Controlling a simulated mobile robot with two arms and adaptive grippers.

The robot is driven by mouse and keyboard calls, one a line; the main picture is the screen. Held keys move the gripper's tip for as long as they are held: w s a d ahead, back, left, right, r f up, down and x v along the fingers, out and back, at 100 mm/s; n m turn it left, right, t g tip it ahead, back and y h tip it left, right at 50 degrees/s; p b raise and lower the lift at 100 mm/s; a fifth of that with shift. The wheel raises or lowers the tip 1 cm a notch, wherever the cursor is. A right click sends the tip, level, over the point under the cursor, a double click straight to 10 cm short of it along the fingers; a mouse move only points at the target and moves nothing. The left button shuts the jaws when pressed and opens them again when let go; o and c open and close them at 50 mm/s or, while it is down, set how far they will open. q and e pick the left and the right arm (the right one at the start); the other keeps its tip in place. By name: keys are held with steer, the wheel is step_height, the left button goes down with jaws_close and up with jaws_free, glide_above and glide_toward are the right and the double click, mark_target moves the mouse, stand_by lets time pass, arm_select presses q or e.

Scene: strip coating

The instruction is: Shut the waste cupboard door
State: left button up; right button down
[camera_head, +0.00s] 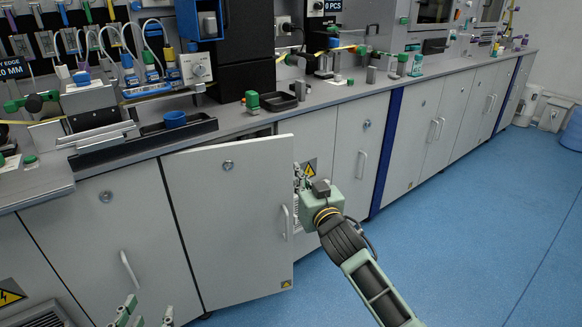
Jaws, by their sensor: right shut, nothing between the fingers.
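The waste cupboard door (222,225) is a light grey panel with a round lock and a bar handle (286,222). It stands partly open, its free right edge swung out from the cabinet front and a dark gap above it. My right gripper (301,180) is shut and empty, just right of the door's free edge and above the handle level. Its fingertips are partly hidden near that edge, and I cannot tell whether they touch it. My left gripper (146,315) shows only at the bottom edge, its fingertips apart, in front of the cabinets.
A closed cupboard door (357,145) stands right of the opening, with more closed fronts beyond. The blue floor (455,245) at right is clear; bins stand far right.

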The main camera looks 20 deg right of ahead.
mark_target(288, 158)
steer(key=w+b, duration=0.2)
steer(key=w, duration=0.5)
steer(key=shift+w+a, duration=0.15)
arm_select(q)
step_height(288, 158, up, 12)
steer(key=d+t+h, duration=0.1)
steer(key=t+h, duration=0.1)
steer(key=t, duration=0.4)
steer(key=shift+s+d+r+t, duration=0.15)
steer(key=shift+s+d+t, duration=0.1)
steer(key=shift+s+t, duration=0.2)
arm_select(e)
steer(key=shift+w, duration=0.3)
